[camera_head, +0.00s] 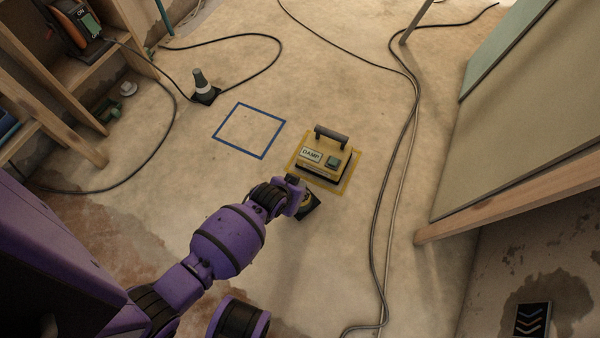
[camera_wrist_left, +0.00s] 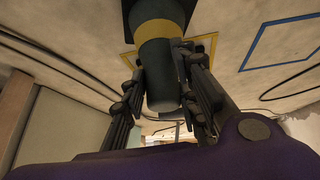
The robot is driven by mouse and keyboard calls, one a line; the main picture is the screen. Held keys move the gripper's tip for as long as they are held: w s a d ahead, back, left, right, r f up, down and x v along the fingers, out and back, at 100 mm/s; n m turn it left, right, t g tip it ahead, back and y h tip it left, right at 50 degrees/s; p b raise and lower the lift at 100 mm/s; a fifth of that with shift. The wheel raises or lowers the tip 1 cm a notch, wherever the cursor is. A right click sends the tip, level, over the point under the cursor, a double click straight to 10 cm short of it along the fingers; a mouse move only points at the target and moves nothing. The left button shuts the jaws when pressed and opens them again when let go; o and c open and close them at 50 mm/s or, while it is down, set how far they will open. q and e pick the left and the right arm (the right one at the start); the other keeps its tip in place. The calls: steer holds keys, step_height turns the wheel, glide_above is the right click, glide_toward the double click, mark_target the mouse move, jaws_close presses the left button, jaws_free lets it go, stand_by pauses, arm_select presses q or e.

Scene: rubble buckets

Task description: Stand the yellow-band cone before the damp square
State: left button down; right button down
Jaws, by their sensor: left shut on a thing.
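My left gripper (camera_head: 292,192) is shut on the yellow-band cone (camera_head: 307,203), just in front of the yellow taped square (camera_head: 344,188) on the floor. A yellow box marked DAMP (camera_head: 320,160), with a dark handle, stands in that square. The wrist view shows the dark cone (camera_wrist_left: 160,62) between the two fingers (camera_wrist_left: 160,92), its yellow band near its wide base. My arm and gripper hide much of the cone in the head view. I cannot tell whether its base touches the floor. My right gripper is not in view.
A white-band cone (camera_head: 203,86) stands at the back left. An empty blue taped square (camera_head: 266,156) lies left of the yellow one. Cables (camera_head: 408,130) run along the floor on the right, beside a leaning panel (camera_head: 510,120). Wooden shelving (camera_head: 75,75) stands at left.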

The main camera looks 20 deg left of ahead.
arm_select(q)
steer(key=f, duration=0.1)
steer(key=f+b, duration=0.2)
steer(key=shift+w+f, duration=0.3)
steer(key=shift+f, duration=0.1)
steer(key=shift+r, duration=0.1)
steer(key=c, duration=1.4)
jaws_free()
steer(key=shift+o, duration=0.2)
steer(key=shift+r, duration=0.15)
steer(key=p+v, duration=0.6)
steer(key=v, duration=0.5)
steer(key=shift+s+r, duration=0.25)
